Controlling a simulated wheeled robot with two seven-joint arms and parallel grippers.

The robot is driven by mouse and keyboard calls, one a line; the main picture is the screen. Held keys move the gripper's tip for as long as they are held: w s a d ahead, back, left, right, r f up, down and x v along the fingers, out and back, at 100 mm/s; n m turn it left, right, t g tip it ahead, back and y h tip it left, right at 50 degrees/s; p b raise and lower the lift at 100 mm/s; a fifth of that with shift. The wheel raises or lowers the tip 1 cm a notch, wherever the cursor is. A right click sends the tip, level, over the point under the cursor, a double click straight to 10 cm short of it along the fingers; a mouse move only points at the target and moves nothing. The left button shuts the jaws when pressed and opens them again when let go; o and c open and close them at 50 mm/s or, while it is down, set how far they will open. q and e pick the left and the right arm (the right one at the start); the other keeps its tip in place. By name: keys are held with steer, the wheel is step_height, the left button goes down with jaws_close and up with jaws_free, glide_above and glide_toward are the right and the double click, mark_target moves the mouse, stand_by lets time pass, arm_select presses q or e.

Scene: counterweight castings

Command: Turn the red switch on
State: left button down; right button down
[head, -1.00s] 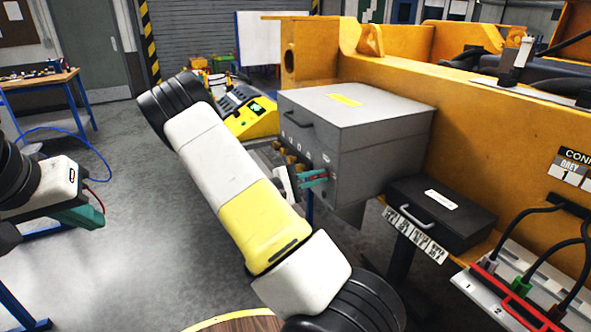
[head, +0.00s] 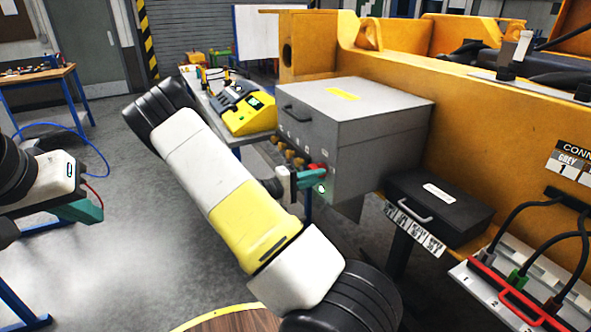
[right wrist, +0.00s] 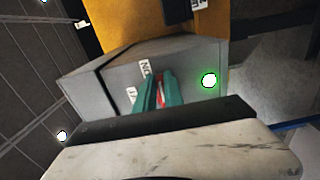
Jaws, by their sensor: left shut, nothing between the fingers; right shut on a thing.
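The red switch (right wrist: 160,93) is on the front of a grey box (head: 365,108). In the right wrist view it shows as a red strip between the green fingers of my right gripper (right wrist: 162,90), which is shut on it. A label reading ON is beside the fingers. A round green light (right wrist: 209,80) is lit on the same face; it also shows in the head view (head: 321,188). In the head view my right gripper (head: 312,177) reaches the box front, and a bit of red shows above the fingers. My left gripper (head: 80,211) is shut and empty at the far left.
Several brass-coloured knobs (head: 289,153) line the box front beside the switch. A black case (head: 440,210) and a rack with plugged cables (head: 520,285) are at the right. A yellow device (head: 247,112) stands behind. The floor at left is open.

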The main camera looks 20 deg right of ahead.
steer(key=shift+w+a+f, duration=0.1)
steer(key=shift+w+a, duration=0.1)
steer(key=shift+w, duration=0.1)
steer(key=c, duration=1.4)
jaws_free()
steer(key=shift+c, duration=0.2)
steer(key=a, duration=0.7)
steer(key=shift+s+a, duration=0.35)
